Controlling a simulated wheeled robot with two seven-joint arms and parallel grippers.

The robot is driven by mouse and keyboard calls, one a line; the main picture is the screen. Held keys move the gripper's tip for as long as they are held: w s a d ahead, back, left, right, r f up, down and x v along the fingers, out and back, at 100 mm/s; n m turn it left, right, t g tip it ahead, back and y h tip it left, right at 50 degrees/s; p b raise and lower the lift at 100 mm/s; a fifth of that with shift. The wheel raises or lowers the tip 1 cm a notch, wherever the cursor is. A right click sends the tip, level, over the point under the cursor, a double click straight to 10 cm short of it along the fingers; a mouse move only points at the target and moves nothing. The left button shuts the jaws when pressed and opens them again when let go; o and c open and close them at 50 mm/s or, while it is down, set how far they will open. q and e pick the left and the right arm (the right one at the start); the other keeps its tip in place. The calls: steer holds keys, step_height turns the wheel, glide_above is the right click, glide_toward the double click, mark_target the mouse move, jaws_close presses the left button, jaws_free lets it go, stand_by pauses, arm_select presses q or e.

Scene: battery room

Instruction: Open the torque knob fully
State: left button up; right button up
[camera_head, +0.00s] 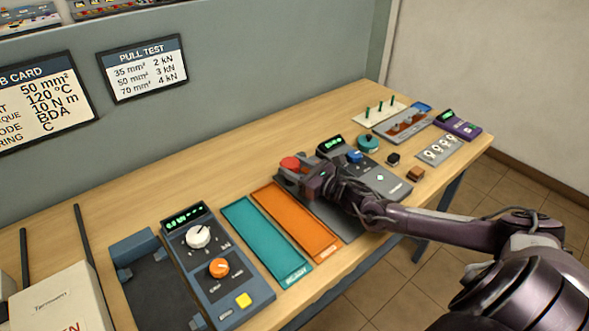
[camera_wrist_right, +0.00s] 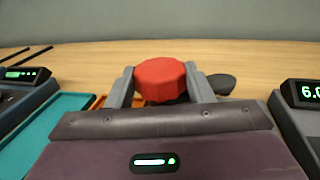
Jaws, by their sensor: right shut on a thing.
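My right gripper (camera_head: 314,179) reaches over the dark device in the middle of the bench. Its two fingers are shut on a red faceted knob (camera_wrist_right: 161,80), one finger on each side in the right wrist view. The knob's top also shows in the head view (camera_head: 290,163), just left of the gripper. No label on it can be read, and the gripper hides much of the device below it. I cannot tell how far the knob is turned. My left gripper is not in view.
Left of the gripper lie an orange tray (camera_head: 294,222) and a teal tray (camera_head: 265,240). A panel with a white knob (camera_head: 198,236) and an orange knob (camera_head: 219,268) stands further left. A grey device (camera_head: 378,177) with a green display stands close on the right.

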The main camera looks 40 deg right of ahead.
steer(key=shift+r, duration=0.1)
steer(key=o, duration=1.4)
steer(key=shift+s+d+f, duration=0.2)
steer(key=shift+s, duration=0.3)
steer(key=v, duration=0.6)
steer(key=shift+s+d+r, duration=0.1)
steer(key=shift+s+r, duration=0.05)
steer(key=shift+s, duration=0.2)
